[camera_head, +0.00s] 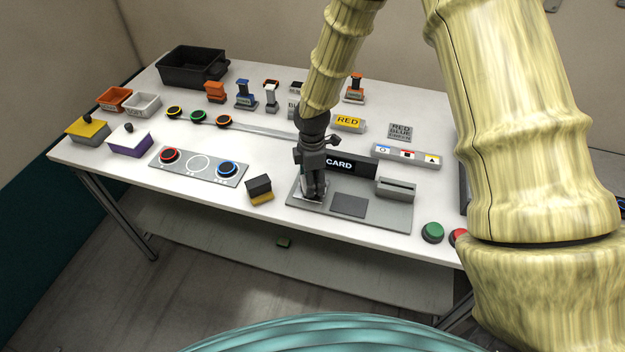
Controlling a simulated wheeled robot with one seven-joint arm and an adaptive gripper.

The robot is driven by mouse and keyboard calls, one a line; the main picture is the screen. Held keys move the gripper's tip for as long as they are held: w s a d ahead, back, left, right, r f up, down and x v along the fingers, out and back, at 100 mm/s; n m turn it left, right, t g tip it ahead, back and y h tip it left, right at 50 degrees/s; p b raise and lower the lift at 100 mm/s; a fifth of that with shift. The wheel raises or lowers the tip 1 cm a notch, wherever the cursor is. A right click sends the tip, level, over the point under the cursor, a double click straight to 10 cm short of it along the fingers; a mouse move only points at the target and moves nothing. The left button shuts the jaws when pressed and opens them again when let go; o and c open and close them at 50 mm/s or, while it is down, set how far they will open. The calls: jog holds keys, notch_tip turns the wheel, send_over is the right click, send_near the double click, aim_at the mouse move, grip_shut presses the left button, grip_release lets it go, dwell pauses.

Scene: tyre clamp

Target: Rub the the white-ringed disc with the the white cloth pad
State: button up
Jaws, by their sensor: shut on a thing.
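A white ring (199,165) shows on a grey plate, between a red-ringed disc (170,157) and a blue-ringed disc (228,169). Its middle is pale, so I cannot tell whether a disc sits there or only a printed circle. My gripper (313,193) points down, low over the left part of the grey card panel (380,216), to the right of the ring plate and apart from it. It is shut on a small pale thing (301,192), mostly hidden by the fingers. I cannot tell whether this is the white cloth pad. I make out no other clear cloth pad.
A dark block with a yellow underside (259,189) stands between the ring plate and the card panel. A card reader (396,188) and a green button (432,232) lie to the right. Two knobbed boxes, yellow (88,131) and white-purple (128,140), stand at the left.

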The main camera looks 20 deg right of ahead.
jog(key=shift+w+d, duration=0.1)
jog(key=shift+w, duration=0.7)
jog(key=shift+s, duration=0.15)
jog(key=shift+s+f, duration=0.1)
jog(key=shift+s, duration=1)
jog(key=shift+w+p, duration=0.15)
jog(key=shift+p, duration=0.15)
jog(key=shift+w, duration=1.05)
jog(key=shift+s+p, duration=0.3)
jog(key=shift+s, duration=0.9)
